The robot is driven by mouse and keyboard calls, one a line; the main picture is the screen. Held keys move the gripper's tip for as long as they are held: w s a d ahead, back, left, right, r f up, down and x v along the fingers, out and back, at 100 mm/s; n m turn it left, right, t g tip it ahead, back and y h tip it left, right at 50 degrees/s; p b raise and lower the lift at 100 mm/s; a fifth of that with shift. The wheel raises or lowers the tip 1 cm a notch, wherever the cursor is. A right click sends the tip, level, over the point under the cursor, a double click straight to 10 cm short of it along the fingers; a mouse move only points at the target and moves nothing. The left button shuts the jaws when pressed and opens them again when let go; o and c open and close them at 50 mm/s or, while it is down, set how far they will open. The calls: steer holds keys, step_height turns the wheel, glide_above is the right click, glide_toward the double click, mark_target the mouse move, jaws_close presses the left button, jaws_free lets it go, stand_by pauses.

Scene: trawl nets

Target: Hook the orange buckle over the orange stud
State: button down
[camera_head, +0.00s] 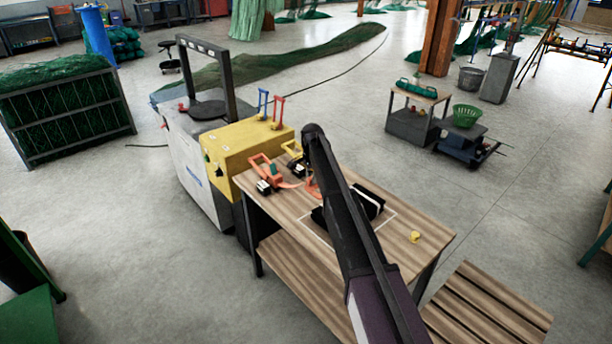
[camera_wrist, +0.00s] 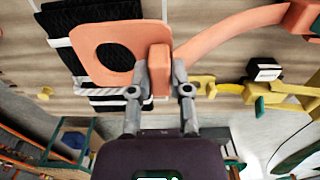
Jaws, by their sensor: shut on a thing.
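In the wrist view my gripper (camera_wrist: 160,84) is shut on the orange buckle (camera_wrist: 92,46), a flat plate with a round hole. Its two fingers pinch the raised tab on the plate. An orange strap (camera_wrist: 225,36) runs from the buckle side to an orange block (camera_wrist: 300,17) at upper right. In the head view part of the orange buckle (camera_head: 313,188) shows beside my arm, and the orange clamp-like fixture (camera_head: 265,172) stands left of it. My arm hides the gripper there. I cannot make out the orange stud in either view.
A black bundle with white bands (camera_head: 368,202) lies on the wooden table (camera_head: 290,215), partly behind my arm. A yellow strap fixture (camera_head: 294,150) stands behind the orange one. A small yellow piece (camera_head: 415,237) lies at the right. The yellow machine (camera_head: 240,143) adjoins the table.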

steer(key=shift+s+d, duration=11)
steer(key=shift+s, duration=0.15)
steer(key=f+b, duration=1.4)
steer(key=shift+s+d+f, duration=0.1)
steer(key=shift+d+f, duration=0.05)
steer(key=shift+d, duration=0.05)
steer(key=shift+c, duration=2.4)
jaws_free()
steer(key=shift+r, duration=0.2)
